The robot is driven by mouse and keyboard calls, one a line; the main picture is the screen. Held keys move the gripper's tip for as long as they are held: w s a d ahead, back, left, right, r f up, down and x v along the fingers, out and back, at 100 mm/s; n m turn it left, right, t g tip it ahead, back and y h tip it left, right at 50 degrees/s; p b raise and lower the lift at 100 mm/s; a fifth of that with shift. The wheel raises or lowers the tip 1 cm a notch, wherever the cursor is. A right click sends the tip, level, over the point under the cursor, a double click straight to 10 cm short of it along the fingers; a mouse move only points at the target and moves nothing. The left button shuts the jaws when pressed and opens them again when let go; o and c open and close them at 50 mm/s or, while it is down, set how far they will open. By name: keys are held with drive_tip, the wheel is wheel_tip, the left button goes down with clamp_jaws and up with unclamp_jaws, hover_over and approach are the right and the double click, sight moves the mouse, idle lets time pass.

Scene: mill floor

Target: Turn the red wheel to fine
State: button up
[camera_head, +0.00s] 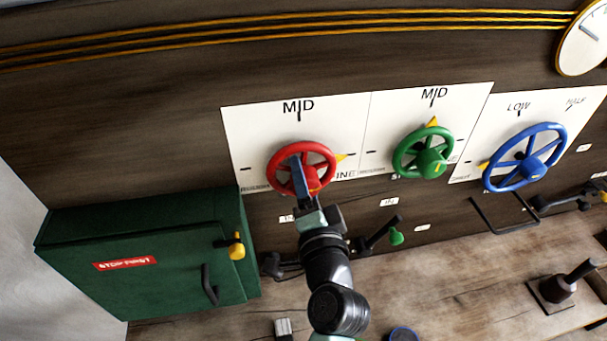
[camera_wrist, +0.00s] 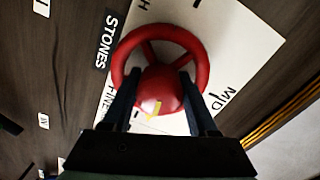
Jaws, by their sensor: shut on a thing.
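The red wheel (camera_head: 326,152) is on a white plate (camera_head: 240,128) with MID at the top and a partly hidden FINE at the lower right. Its yellow pointer (camera_head: 341,157) points right, close to the right-hand tick beside FINE. My gripper (camera_head: 297,166) reaches the wheel from below, its fingers over the wheel's face. In the wrist view the fingers (camera_wrist: 160,84) stand on either side of the wheel's red hub (camera_wrist: 160,88), closed on it. The hub carries a small yellow mark. My fingers and wrist hide the wheel's lower part.
A green wheel (camera_head: 409,139) has its pointer up near MID. A blue wheel (camera_head: 540,129) is farther right. A green cabinet (camera_head: 170,278) with a yellow knob stands at lower left. A green-knobbed lever (camera_head: 396,236) is right of my wrist. Yellow cables (camera_head: 300,29) run above.

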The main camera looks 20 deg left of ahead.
drive_tip(key=shift+m+p, duration=0.35)
drive_tip(key=shift+m, duration=0.75)
drive_tip(key=o, duration=1.4)
drive_tip(key=shift+c, duration=0.2)
drive_tip(key=shift+s, duration=0.1)
drive_tip(key=b+v, duration=0.5)
drive_tip(key=v, duration=0.8)
